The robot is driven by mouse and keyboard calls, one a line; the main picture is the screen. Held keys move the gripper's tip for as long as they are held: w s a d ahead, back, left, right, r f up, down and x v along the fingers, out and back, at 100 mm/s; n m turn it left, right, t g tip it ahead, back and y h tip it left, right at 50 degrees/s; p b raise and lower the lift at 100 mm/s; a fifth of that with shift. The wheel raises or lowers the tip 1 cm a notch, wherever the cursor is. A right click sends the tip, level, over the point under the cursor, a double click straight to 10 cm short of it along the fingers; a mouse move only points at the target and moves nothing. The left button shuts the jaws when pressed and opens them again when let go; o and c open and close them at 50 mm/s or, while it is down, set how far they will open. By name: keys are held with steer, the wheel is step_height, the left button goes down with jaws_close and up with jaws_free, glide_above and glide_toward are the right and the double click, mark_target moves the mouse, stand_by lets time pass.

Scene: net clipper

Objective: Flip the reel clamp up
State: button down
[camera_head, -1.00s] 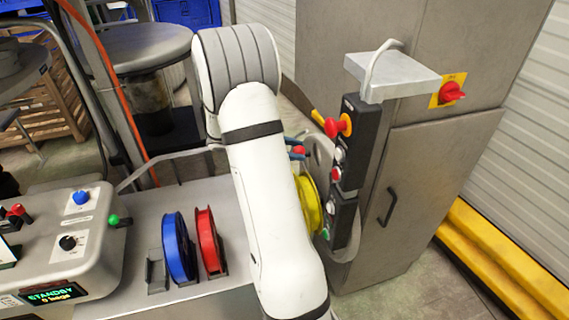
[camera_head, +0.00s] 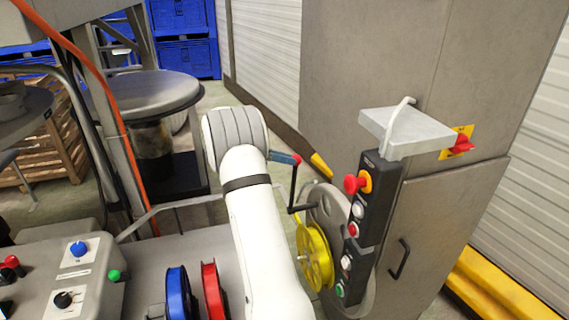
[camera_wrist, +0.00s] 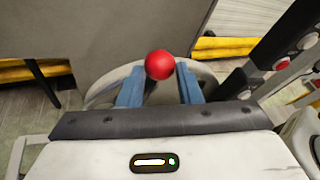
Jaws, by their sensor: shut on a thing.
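The reel clamp shows as a black cranked lever (camera_head: 293,188) with a red ball knob (camera_head: 297,159). Its lower end bends right toward a grey disc (camera_head: 330,215) beside the control panel. A yellow reel (camera_head: 317,258) sits at this disc. My gripper (camera_head: 287,157) has its blue fingers at the red knob, with the lever standing nearly upright below. In the wrist view the red knob (camera_wrist: 159,65) shows between the blue fingertips of my gripper (camera_wrist: 159,82), shut on it. The lever below the knob is hidden in that view.
A black button panel (camera_head: 366,215) with a red stop button stands just right of the lever, under a grey shelf (camera_head: 408,130). Blue (camera_head: 177,293) and red (camera_head: 212,290) reels stand on the bench at left. A grey cabinet (camera_head: 440,220) is behind.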

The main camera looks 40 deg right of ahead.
steer(key=shift+s+d+r, duration=0.1)
steer(key=shift+d+r, duration=0.1)
steer(key=shift+d, duration=0.2)
steer(key=c, duration=1.4)
jaws_free()
steer(key=shift+c, duration=0.2)
steer(key=o, duration=0.3)
steer(key=shift+s+d+f, duration=0.15)
steer(key=shift+d, duration=0.3)
steer(key=shift+o, duration=0.6)
steer(key=shift+a, duration=0.2)
steer(key=b+v, duration=0.2)
steer(key=v, duration=0.6)
steer(key=shift+a, duration=0.1)
